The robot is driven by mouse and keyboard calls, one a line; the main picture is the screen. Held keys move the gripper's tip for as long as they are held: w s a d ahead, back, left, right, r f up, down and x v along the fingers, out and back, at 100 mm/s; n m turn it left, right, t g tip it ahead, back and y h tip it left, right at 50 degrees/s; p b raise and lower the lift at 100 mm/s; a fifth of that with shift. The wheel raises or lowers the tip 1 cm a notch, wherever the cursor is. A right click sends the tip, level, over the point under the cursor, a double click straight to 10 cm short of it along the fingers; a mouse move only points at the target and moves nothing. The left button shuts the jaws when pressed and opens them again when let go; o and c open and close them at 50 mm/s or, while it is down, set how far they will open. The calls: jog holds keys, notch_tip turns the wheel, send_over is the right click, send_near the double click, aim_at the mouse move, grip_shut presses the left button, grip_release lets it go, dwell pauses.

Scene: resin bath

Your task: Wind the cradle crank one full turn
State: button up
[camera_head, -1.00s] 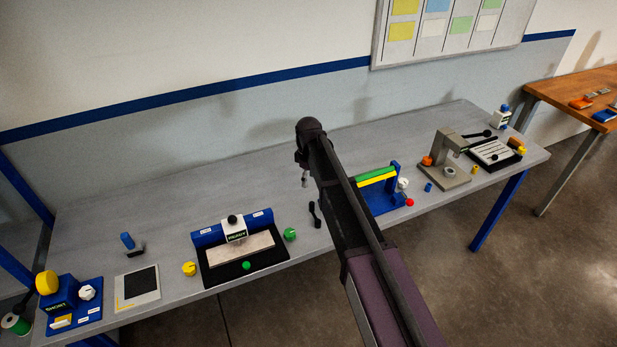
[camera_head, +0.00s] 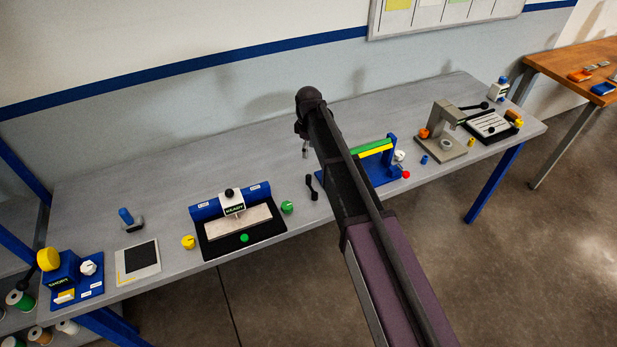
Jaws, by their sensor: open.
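A blue stand (camera_head: 392,147) with a green and yellow bar looks like the cradle. It stands right of my arm, which hides its left part. A red knob (camera_head: 406,175) at its right front looks like the crank's handle, and a white knob (camera_head: 400,156) sits above it. The crank arm itself is too small to make out. My gripper (camera_head: 305,152) is small at the far end of my arm, left of the stand and apart from it. It is open, and I see nothing held in it.
A black tray (camera_head: 211,251) with a READY sign lies left of my arm, between yellow and green knobs. A small black piece (camera_head: 311,187) lies near my arm. A grey press (camera_head: 442,118) stands to the right. The back of the table (camera_head: 200,160) is clear.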

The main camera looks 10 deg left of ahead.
aim_at(309, 176)
jog(key=shift+f+b, duration=6.7)
jog(key=shift+f, duration=0.15)
grip_shut()
